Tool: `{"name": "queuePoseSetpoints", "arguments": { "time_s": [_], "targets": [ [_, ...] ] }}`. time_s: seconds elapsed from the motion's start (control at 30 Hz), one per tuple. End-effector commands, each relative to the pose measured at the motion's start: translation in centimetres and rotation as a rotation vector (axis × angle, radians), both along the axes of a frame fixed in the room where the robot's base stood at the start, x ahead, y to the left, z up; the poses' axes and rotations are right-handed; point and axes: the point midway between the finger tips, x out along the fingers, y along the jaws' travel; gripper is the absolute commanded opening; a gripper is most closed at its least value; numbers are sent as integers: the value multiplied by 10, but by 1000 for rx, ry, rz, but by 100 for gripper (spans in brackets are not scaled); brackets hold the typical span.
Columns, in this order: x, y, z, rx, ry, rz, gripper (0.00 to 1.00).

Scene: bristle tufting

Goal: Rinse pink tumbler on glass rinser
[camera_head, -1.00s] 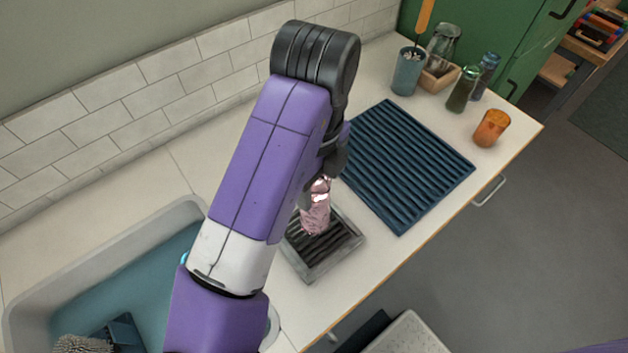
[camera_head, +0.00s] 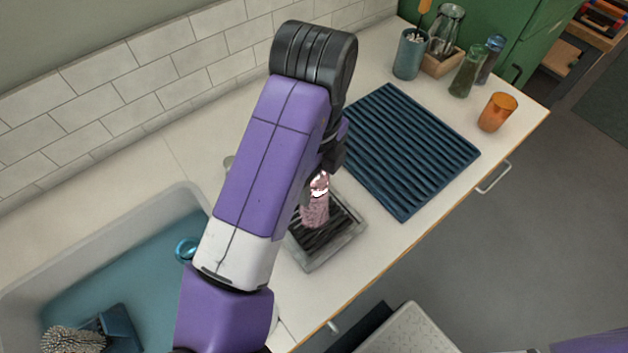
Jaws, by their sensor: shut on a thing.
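The pink tumbler (camera_head: 315,211) is at the glass rinser (camera_head: 351,239), a grey square tray with dark slats on the counter. My gripper (camera_head: 319,182) is shut on the tumbler from above, partly hidden behind my purple arm. The tumbler stands over the slats of the rinser, close to upright. I cannot tell whether it touches the slats. The left part of the rinser is hidden by my arm.
A dark blue ribbed mat (camera_head: 410,150) lies right of the rinser. A sink (camera_head: 60,262) is at the left.

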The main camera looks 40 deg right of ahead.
Motion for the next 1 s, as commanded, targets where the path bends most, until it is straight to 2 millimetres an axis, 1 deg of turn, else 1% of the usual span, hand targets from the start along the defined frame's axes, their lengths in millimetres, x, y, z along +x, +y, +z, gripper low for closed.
{"name": "queuePoseSetpoints", "arguments": {
  "time_s": [1.0],
  "targets": [
    [0,0,-12,0,0,0,2]
  ]
}}
